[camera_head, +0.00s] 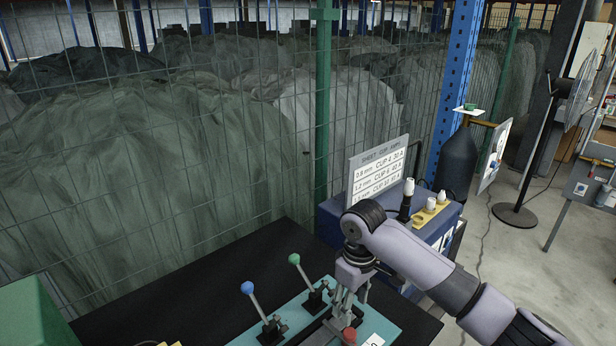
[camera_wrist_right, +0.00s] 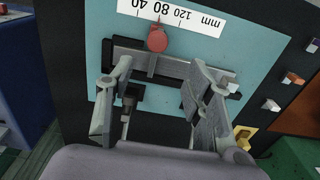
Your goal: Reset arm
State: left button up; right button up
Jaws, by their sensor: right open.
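My right gripper (camera_head: 350,294) is open and empty, pointing down over the right part of a teal panel (camera_head: 290,310) on a black table. In the right wrist view the fingers (camera_wrist_right: 153,78) are spread to either side of a dark slide rail (camera_wrist_right: 174,68). A red knob (camera_wrist_right: 157,38) sits just beyond the fingertips, beside a white millimetre scale (camera_wrist_right: 180,14); no contact shows. The red knob also shows in the head view (camera_head: 349,335). A blue-knobbed lever (camera_head: 247,288) and a green-knobbed lever (camera_head: 294,259) stand tilted left of the gripper. My left gripper is out of view.
A wire mesh fence with a green post (camera_head: 323,110) stands behind the table. A white cup chart (camera_head: 376,171) and a blue cabinet (camera_head: 440,222) with cups stand behind my right arm. Bare black tabletop (camera_head: 200,305) lies left of the panel.

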jog(key=s+a+f+y, duration=0.1)
jog(key=s+a+f, duration=0.1)
jog(key=s, duration=0.3)
jog(key=s+a+f+t+y, duration=0.1)
jog(key=s+a+f, duration=0.1)
jog(key=s+f, duration=0.3)
jog(key=s+a+f+y, duration=0.1)
jog(key=s+a+f, duration=0.1)
jog(key=s, duration=0.3)
jog(key=shift+a+f+m+t, duration=0.15)
jog(key=shift+f+m+t, duration=0.15)
jog(key=shift+f, duration=0.55)
jog(key=s+d+m+t+h, duration=0.25)
jog(key=s+d+m, duration=0.25)
jog(key=s+d, duration=0.95)
notch_tip(320, 180, down, 28)
jog(key=s+a+g+b, duration=0.1)
jog(key=s+g+b, duration=0.1)
jog(key=b, duration=0.1)
jog(key=s+d+f+g+b, duration=0.1)
jog(key=s+d+f+b, duration=0.1)
jog(key=s+f, duration=1.4)
notch_tip(320, 180, down, 4)
jog(key=shift+s+d+r, duration=0.25)
jog(key=shift+s+d, duration=0.1)
